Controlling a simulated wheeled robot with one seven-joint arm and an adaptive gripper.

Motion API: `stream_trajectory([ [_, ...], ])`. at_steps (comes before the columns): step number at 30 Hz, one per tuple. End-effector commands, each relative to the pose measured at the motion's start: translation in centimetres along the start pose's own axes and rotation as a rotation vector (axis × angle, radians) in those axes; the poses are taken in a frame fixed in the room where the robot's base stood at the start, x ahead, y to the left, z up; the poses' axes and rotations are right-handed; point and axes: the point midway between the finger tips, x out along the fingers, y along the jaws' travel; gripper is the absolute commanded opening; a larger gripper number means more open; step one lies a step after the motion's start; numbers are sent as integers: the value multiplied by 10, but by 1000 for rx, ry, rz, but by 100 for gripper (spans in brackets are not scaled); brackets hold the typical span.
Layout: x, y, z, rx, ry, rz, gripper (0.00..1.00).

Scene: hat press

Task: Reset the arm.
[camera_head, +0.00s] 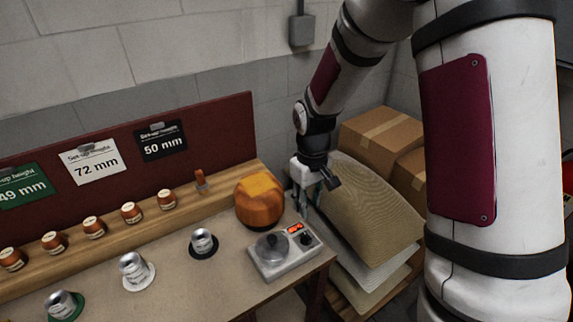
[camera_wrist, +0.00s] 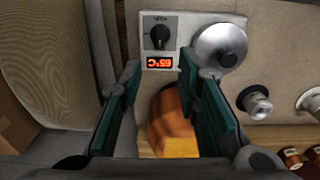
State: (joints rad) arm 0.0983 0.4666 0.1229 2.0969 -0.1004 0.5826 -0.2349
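My gripper (camera_head: 309,200) is above the right end of the workbench, beside the orange wooden hat block and behind the small heater unit. In the wrist view my gripper (camera_wrist: 157,75) shows two teal-padded fingers spread apart with nothing held between them. The heater unit (camera_head: 268,264) has a dial, a lit red display and a round grey top. It also shows in the wrist view (camera_wrist: 188,28), beyond the fingertips. The orange block (camera_head: 258,208) has a yellow-orange top and shows between the fingers in the wrist view (camera_wrist: 168,125).
Metal cups on coloured discs, one on a black disc (camera_head: 203,243), stand on the bench (camera_head: 180,275). Copper-coloured pieces line the wooden ledge (camera_head: 110,238). Height cards hang on the red board (camera_head: 225,130). Tan sheets (camera_head: 365,205) and cardboard boxes (camera_head: 383,135) are at right.

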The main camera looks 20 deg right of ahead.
Motion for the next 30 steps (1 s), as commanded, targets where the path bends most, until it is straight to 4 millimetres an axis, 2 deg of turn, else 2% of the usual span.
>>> stream_trajectory([
  [5, -6, 0, 1, 3, 8, 5, 30],
  [8, -28, 0, 5, 18, 30, 21, 30],
  [11, -62, -2, 15, 43, 66, 42, 30],
  [15, -110, -7, 36, 87, 122, 70, 30],
  [21, -166, -19, 74, 150, 205, 96, 30],
  [30, -225, -43, 140, 243, 341, 106, 30],
])
